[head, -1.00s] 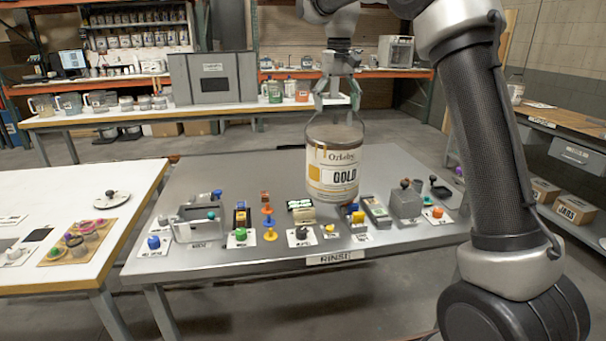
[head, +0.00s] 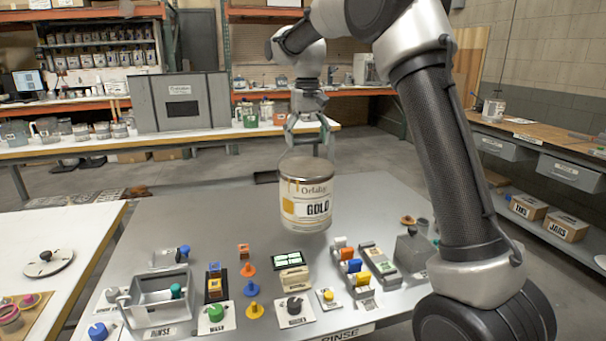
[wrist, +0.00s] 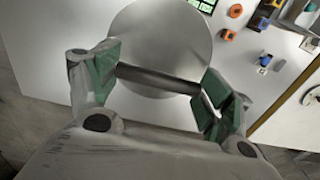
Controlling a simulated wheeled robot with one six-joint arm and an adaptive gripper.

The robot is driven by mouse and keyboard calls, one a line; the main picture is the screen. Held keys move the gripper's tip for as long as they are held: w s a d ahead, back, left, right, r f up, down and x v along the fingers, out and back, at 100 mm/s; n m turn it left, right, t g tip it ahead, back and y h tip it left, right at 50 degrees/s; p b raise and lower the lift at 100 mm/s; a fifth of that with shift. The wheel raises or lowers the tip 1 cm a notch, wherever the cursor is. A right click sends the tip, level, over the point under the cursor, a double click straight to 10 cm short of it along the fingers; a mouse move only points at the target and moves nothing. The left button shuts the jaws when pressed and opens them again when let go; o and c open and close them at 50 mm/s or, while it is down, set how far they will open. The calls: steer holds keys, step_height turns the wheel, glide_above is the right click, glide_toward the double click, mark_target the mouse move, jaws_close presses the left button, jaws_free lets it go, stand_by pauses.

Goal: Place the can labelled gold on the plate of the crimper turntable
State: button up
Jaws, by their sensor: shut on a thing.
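The gold can (head: 306,197) is a cream and gold paint can with a grey lid, labelled GOLD. It hangs upright by its wire handle above the grey bench. My gripper (head: 310,138) is above it, shut on the handle. In the wrist view, the dark handle grip (wrist: 158,80) lies between the green-padded fingers, over the can's round lid (wrist: 160,40). I cannot make out for certain the crimper turntable or its plate. A flat round grey disc with a dark knob (head: 48,262) lies on the white table at left.
The grey bench (head: 215,218) carries a front row of small devices, including a rinse tray (head: 165,303), coloured knobs and blocks. Its back left part is clear. A long bench with a grey cabinet (head: 180,102) stands behind. A wooden-topped bench (head: 545,138) stands at right.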

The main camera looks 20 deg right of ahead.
mark_target(307, 166)
steer(key=shift+f, duration=2.7)
steer(key=o, duration=1.6)
steer(key=shift+c, duration=0.2)
